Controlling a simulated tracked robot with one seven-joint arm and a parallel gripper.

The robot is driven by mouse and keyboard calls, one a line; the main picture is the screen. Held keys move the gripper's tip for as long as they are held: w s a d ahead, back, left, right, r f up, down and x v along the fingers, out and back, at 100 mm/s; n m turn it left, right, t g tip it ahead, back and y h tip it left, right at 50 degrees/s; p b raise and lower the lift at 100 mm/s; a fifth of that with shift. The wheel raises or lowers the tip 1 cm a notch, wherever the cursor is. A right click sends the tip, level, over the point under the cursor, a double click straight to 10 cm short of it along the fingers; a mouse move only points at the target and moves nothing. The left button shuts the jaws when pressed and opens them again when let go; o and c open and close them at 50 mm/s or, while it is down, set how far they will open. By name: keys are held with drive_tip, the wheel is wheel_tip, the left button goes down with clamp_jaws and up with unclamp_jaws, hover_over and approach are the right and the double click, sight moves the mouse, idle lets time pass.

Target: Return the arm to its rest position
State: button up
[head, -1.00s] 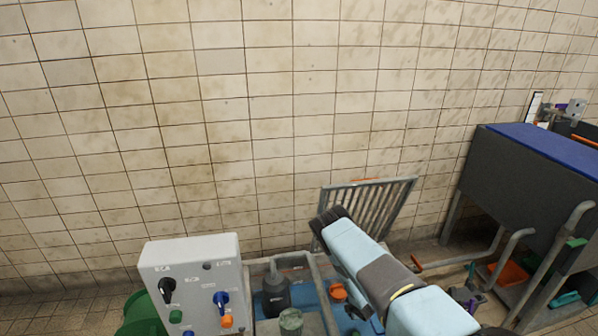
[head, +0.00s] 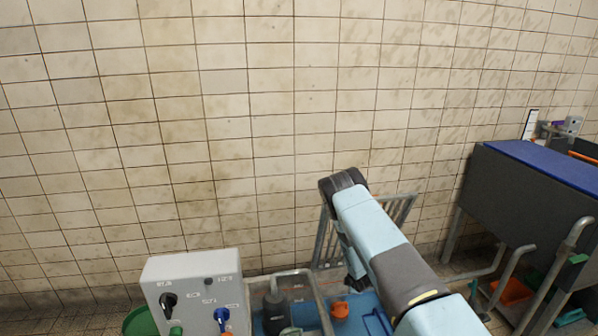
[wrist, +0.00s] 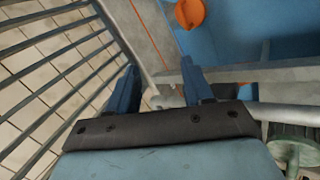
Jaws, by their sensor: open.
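My arm rises from the lower right of the head view, light blue with a grey band, and bends at a dark elbow near the metal grating. Its far part hangs down behind, and its dark end is partly hidden by the arm. In the wrist view my gripper (wrist: 160,78) is open, its two blue fingers apart with nothing between them. It is above the edge between the grating (wrist: 52,85) and a blue surface (wrist: 245,35).
A grey control box (head: 193,285) with knobs stands lower left. An orange piece (head: 340,309) lies on the blue tray by a dark bottle (head: 275,312). The metal grating (head: 398,212) leans near the tiled wall. A dark bench with a blue top (head: 545,165) is at right.

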wheel_tip(320, 180, up, 38)
drive_tip(key=d+r+m, duration=0.1)
drive_tip(key=d+m, duration=0.1)
drive_tip(key=m, duration=0.5)
drive_tip(key=s+r+m, duration=0.3)
drive_tip(key=s+r, duration=0.3)
drive_tip(key=r, duration=0.6)
drive_tip(key=s+r+m+g, duration=0.1)
drive_tip(key=s+r+m, duration=0.2)
drive_tip(key=s+r, duration=1.5)
drive_tip(key=s+a+r+m, duration=0.1)
drive_tip(key=s+r+m, duration=0.1)
drive_tip(key=s, duration=2.1)
drive_tip(key=shift+s+a+r+m, duration=0.2)
drive_tip(key=shift+s+m, duration=0.05)
drive_tip(key=shift+m, duration=0.45)
drive_tip(key=shift+c, duration=0.4)
